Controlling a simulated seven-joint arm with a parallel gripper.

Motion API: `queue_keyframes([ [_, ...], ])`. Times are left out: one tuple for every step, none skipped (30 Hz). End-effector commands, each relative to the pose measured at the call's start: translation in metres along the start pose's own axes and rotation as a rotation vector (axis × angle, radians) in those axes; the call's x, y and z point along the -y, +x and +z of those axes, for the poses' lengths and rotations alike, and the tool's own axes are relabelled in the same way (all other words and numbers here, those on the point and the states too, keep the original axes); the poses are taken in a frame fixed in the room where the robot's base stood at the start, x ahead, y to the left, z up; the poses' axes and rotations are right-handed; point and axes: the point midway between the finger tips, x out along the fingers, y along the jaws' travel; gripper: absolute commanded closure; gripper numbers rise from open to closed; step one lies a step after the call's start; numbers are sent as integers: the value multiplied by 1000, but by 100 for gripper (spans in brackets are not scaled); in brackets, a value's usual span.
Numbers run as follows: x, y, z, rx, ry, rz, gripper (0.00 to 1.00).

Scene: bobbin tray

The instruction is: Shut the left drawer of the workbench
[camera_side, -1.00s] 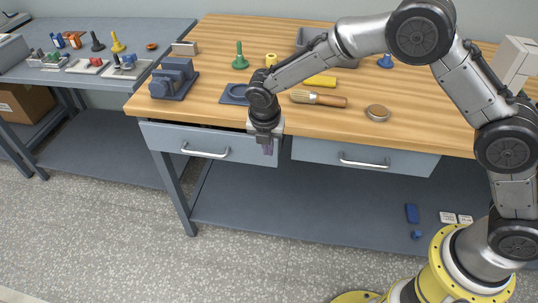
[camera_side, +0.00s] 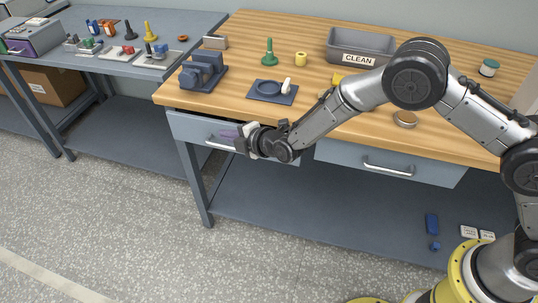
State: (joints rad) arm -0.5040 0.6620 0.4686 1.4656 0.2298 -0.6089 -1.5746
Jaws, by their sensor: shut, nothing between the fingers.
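The left drawer (camera_side: 190,128) is a grey-blue front with a silver bar handle (camera_side: 216,146), under the left part of the workbench top. My gripper (camera_side: 229,133) is shut and empty, pointing left across the drawer front, with purple fingertips just above the handle's right part. I cannot tell whether the fingertips touch the front or handle. My wrist and gripper hide much of the drawer's right half.
The right drawer (camera_side: 385,164) looks flush under the wooden top (camera_side: 330,100). On the top are a blue vise (camera_side: 202,72), a dark square plate (camera_side: 272,91), a green peg (camera_side: 269,53) and a grey CLEAN tray (camera_side: 345,39). The floor in front is clear.

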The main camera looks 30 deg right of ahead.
Motion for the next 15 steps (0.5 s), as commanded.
queue_keyframes([
  [9,0,2,23,32,54,100],
  [12,-1,4,40,50,91,100],
  [16,-3,9,65,71,139,100],
  [20,-6,12,84,84,176,100],
  [24,-9,15,104,96,212,100],
  [31,-14,20,134,108,259,100],
  [37,-20,24,156,114,292,100],
  [43,-25,28,178,117,326,100],
  [51,-34,34,210,116,370,100],
  [58,-41,38,232,112,401,100],
  [66,-49,42,254,105,428,100],
  [76,-59,46,282,93,463,100],
  [84,-68,49,300,81,483,100],
  [94,-76,52,318,65,500,100],
  [108,-87,54,338,41,515,100],
])
